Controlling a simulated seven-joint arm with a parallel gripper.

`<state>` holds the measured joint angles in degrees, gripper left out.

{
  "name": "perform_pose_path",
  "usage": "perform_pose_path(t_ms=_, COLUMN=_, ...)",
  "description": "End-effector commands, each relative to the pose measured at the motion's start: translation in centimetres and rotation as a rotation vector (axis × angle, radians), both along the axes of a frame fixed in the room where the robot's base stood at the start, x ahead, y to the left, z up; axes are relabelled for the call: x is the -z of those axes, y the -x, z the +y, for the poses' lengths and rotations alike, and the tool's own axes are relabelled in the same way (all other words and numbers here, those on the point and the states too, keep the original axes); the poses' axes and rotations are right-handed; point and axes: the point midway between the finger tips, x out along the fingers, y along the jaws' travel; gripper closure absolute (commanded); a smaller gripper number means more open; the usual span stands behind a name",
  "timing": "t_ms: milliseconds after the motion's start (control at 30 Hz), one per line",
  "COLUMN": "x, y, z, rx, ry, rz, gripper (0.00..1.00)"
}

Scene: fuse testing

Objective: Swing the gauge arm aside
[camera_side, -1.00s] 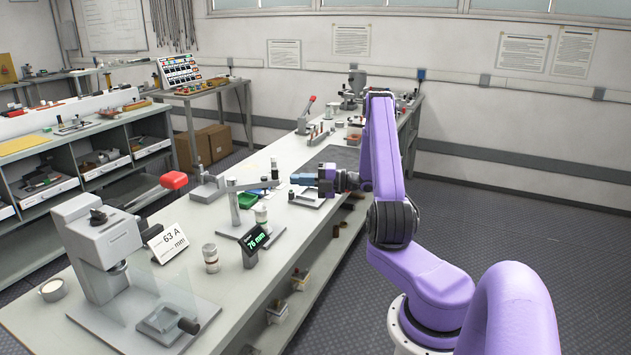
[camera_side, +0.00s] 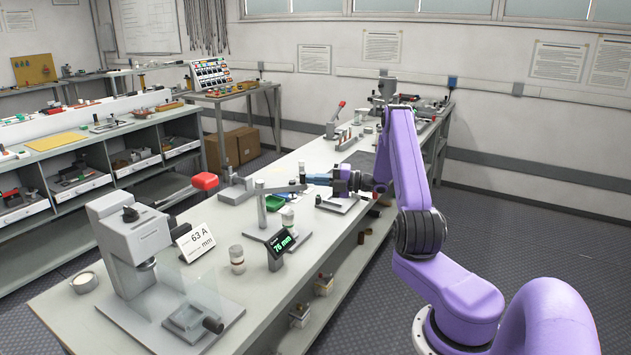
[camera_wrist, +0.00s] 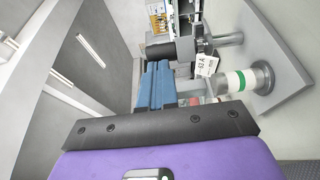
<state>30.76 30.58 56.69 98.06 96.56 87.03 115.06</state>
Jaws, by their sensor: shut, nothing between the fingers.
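The gauge stands on the long bench, with a grey post (camera_side: 261,203) and a thin grey gauge arm (camera_side: 285,189) reaching right from its top. A pale fuse with a green band (camera_side: 287,216) stands below the arm, and it also shows in the wrist view (camera_wrist: 238,81). My gripper (camera_side: 308,179) has blue fingers, is shut and empty, and points left at the gauge arm's free end. Whether the fingertips touch the arm I cannot tell. In the wrist view my fingers (camera_wrist: 156,75) lie beside a dark cylinder (camera_wrist: 160,48) and a hanging tag (camera_wrist: 207,65).
A display reading 76 mm (camera_side: 281,243) stands at the gauge base. A 63 A card (camera_side: 195,241), a pale cylinder (camera_side: 237,259) and a grey press (camera_side: 130,240) are nearer. A red-handled device (camera_side: 205,181) stands at left.

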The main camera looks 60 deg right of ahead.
Motion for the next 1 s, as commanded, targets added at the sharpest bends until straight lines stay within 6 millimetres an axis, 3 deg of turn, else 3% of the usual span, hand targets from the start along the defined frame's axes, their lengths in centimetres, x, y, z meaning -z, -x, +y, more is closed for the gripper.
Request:
perform_pose_path(t_ms=333, x=0.1, y=-1.6, z=-2.1, rx=-0.11, ry=0.003, rz=0.001, gripper=1.0)
perform_pose_path(t_ms=600, x=0.1, y=-4.2, z=-4.3, rx=-0.111, ry=0.003, rz=0.001, gripper=1.0)
perform_pose_path(t_ms=1000, x=0.0, y=-6.0, z=-5.5, rx=-0.109, ry=0.001, rz=0.002, gripper=1.0)
